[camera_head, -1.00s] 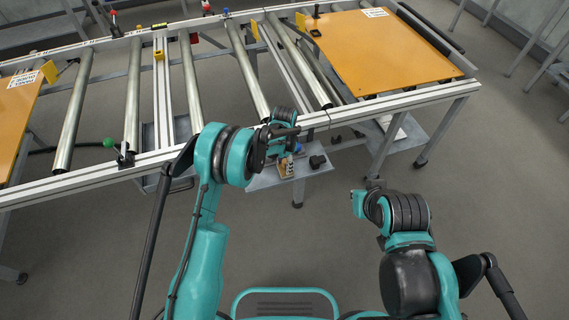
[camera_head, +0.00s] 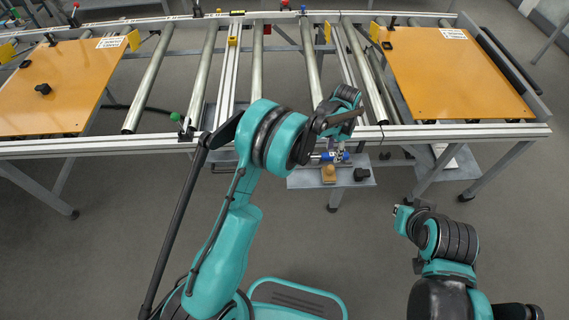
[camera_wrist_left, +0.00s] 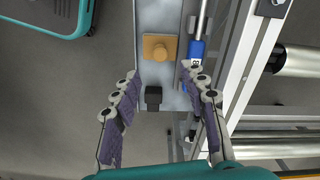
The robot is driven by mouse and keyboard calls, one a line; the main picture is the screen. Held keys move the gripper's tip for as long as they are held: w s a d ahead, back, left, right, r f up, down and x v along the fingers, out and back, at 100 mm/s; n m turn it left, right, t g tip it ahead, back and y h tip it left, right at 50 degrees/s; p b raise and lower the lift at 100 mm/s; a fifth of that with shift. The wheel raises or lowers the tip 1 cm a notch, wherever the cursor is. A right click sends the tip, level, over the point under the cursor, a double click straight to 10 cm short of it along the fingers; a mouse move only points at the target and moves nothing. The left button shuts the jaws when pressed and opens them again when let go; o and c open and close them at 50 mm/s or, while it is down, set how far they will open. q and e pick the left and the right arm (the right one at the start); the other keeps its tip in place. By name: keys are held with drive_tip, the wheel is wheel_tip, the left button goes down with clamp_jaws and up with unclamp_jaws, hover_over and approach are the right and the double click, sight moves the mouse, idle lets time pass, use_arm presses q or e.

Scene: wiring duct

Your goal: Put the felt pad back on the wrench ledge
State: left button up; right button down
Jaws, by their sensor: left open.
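The grey metal ledge (camera_head: 305,178) hangs below the front rail of the bench; it runs up the middle of the left wrist view (camera_wrist_left: 175,15). On it lies a tan square piece with a round knob (camera_wrist_left: 160,47), also seen in the head view (camera_head: 328,175). A small black block (camera_wrist_left: 153,97) sits nearer my palm. I cannot tell which piece is the felt pad. My left gripper (camera_wrist_left: 160,75) is open above the ledge, fingers either side of the black block, apparently holding nothing. My right gripper's fingers do not show clearly; its arm is at lower right.
A blue-handled tool (camera_wrist_left: 195,50) lies along the ledge's rail side, close to one left finger. The bench's front rail (camera_head: 240,140) and metal rollers (camera_head: 200,75) are beyond. Orange boards (camera_head: 455,75) cover the bench ends. The floor in front is open.

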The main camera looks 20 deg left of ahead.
use_arm(q)
drive_tip(key=s+a+r+n+t, duration=0.25)
drive_tip(key=s+a+r, duration=0.3)
drive_tip(key=r, duration=0.35)
drive_tip(key=s+a+r+n+t, duration=0.1)
drive_tip(key=s+a+r+n, duration=0.2)
drive_tip(key=s+a+r, duration=0.5)
drive_tip(key=s+a+r+n+t, duration=0.1)
drive_tip(key=s+a+n+t, duration=0.1)
drive_tip(key=s, duration=0.5)
drive_tip(key=s+a+r+n+t, duration=0.1)
drive_tip(key=s+a+n, duration=0.1)
drive_tip(key=s+n, duration=0.2)
drive_tip(key=s, duration=0.3)
drive_tip(key=shift+s+t, duration=0.35)
drive_tip(key=shift+a, duration=0.1)
